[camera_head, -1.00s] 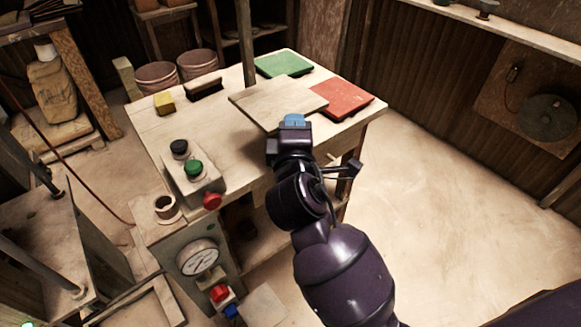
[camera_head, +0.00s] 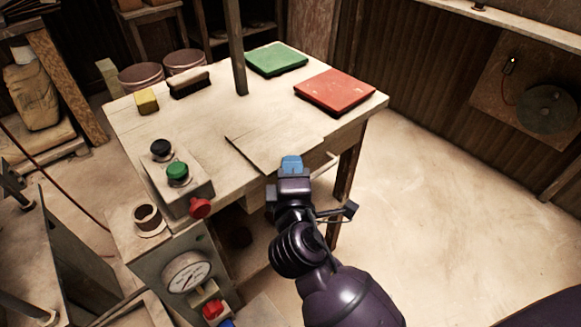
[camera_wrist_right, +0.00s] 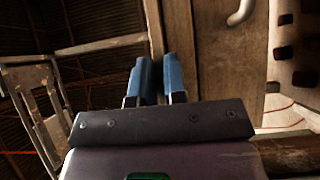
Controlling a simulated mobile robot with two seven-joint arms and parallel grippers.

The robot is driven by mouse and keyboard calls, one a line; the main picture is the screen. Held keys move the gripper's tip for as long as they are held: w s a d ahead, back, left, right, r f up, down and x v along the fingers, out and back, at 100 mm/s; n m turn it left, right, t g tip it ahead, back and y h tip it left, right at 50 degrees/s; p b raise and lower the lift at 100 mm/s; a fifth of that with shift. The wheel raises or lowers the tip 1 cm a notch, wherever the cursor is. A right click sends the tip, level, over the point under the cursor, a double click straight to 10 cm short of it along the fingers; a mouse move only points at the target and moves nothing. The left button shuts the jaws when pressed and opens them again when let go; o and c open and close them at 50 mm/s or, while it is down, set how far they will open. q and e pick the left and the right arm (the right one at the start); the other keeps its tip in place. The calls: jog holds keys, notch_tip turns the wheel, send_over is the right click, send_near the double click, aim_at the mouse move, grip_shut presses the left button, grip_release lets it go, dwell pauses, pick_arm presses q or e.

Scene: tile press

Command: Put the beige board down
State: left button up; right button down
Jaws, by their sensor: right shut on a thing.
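The beige board (camera_head: 272,138) is a thin flat square, close in colour to the tabletop. In the head view it lies level over the front edge of the table (camera_head: 215,115). I cannot tell whether it touches the top or hovers just above it. My right gripper (camera_head: 291,164) is shut on the board's near edge, with blue fingertips. In the right wrist view the two blue fingers (camera_wrist_right: 159,82) stand close together, with the board's pale edge (camera_wrist_right: 153,28) seen edge-on between them. My left gripper is not in view.
A red tile (camera_head: 335,90) and a green tile (camera_head: 276,59) lie behind the board. A post (camera_head: 237,50) rises near them. A button box (camera_head: 183,182) stands left, with a yellow block (camera_head: 147,100) and a brush (camera_head: 189,83) behind. The tabletop's middle is clear.

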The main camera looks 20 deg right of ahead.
jog(key=c, duration=1.3)
grip_release()
jog(key=shift+o, duration=0.7)
jog(key=v, duration=1.2)
jog(key=shift+r, duration=0.1)
